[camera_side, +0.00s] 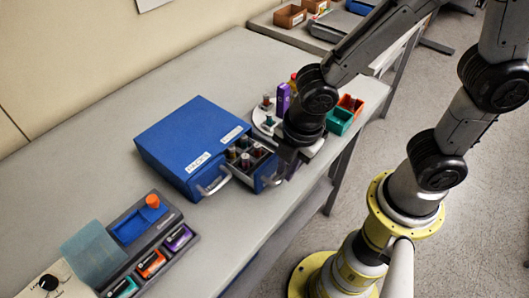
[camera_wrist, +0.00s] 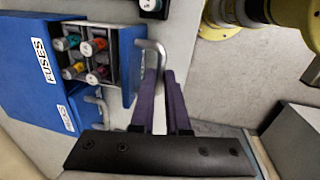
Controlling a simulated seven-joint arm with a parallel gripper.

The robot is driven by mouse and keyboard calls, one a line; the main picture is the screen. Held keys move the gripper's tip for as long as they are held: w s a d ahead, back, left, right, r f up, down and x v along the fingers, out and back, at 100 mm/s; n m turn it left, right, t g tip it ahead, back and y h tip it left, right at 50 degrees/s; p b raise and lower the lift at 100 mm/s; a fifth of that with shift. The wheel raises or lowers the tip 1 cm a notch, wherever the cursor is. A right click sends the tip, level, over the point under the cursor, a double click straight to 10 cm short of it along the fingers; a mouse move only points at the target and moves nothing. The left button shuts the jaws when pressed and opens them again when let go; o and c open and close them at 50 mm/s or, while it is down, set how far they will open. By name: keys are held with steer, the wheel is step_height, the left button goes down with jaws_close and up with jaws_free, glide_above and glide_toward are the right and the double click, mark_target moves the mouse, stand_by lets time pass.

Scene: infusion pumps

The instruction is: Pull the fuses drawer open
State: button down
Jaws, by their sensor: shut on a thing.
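The blue cabinet (camera_side: 185,135) stands on the bench, and its FUSES label (camera_wrist: 45,60) reads clearly in the wrist view. The fuses drawer (camera_wrist: 128,65) is out of the cabinet beside that label. Its compartments show several fuses (camera_wrist: 85,55) with coloured bands, also visible in the side view (camera_side: 245,157). My gripper (camera_wrist: 161,88) has its purple fingers shut on the drawer's grey bar handle (camera_wrist: 152,50). In the side view my wrist partly hides the drawer front and the fingers.
A second drawer with its own handle (camera_side: 215,182) is shut in the same cabinet. A tray with coloured modules (camera_side: 150,245) lies at the front left. A round white stand (camera_side: 266,120) and green and orange bins (camera_side: 340,120) stand behind my wrist. The bench's front edge is close.

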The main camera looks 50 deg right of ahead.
steer(key=s, duration=0.5)
steer(key=shift+s+a+r, duration=0.1)
steer(key=shift+s, duration=0.2)
steer(key=c, duration=0.9)
jaws_free()
step_height(320, 180, up, 14)
steer(key=s, duration=0.2)
steer(key=shift+s+f, duration=0.2)
steer(key=shift+s, duration=0.05)
